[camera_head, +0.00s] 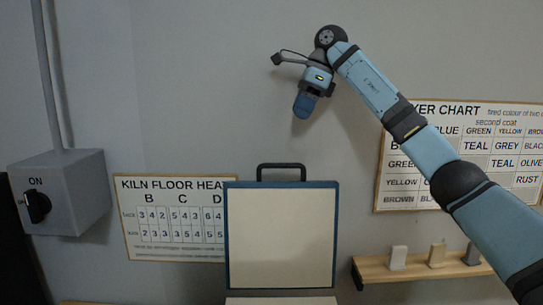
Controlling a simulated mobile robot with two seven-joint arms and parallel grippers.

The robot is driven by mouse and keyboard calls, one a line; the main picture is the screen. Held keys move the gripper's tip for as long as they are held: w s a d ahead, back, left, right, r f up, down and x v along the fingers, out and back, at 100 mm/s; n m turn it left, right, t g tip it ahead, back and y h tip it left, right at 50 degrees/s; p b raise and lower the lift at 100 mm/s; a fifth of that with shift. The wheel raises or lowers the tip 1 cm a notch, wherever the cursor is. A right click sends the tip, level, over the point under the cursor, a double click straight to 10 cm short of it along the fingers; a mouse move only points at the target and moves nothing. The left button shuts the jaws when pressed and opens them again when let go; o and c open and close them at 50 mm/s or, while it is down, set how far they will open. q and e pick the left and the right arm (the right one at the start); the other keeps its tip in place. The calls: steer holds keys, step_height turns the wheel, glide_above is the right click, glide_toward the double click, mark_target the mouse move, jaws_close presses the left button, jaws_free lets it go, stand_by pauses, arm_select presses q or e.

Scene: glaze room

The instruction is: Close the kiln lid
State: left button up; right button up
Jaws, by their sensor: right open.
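The kiln lid (281,235) stands upright and open, a cream panel in a blue frame. Its black handle (281,166) is on the top edge. Only a thin pale strip of the kiln (281,300) shows under the lid, at the bottom edge of the picture. My right gripper (302,108) is open and empty, pointing down above the handle and slightly to its right, apart from it. My left gripper is not in view.
A grey switch box (62,190) marked ON is on the wall at left. A kiln floor chart (170,240) hangs behind the lid. At right are a layer chart (395,200) and a wooden shelf (420,268) with small test pieces. The wall above the lid is clear.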

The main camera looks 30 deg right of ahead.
steer(key=x, duration=0.4)
steer(key=p+x, duration=0.1)
steer(key=x, duration=0.3)
steer(key=s+x, duration=0.1)
steer(key=x, duration=0.3)
steer(key=shift+w+a+f+p, duration=0.1)
steer(key=shift+a+f+p, duration=0.05)
steer(key=shift+p, duration=0.15)
steer(key=shift+w+a+f, duration=0.15)
steer(key=shift+f, duration=0.25)
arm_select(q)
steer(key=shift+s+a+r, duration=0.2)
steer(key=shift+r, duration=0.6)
arm_select(e)
steer(key=shift+c, duration=0.2)
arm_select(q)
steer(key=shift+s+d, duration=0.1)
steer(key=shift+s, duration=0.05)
arm_select(e)
jaws_close()
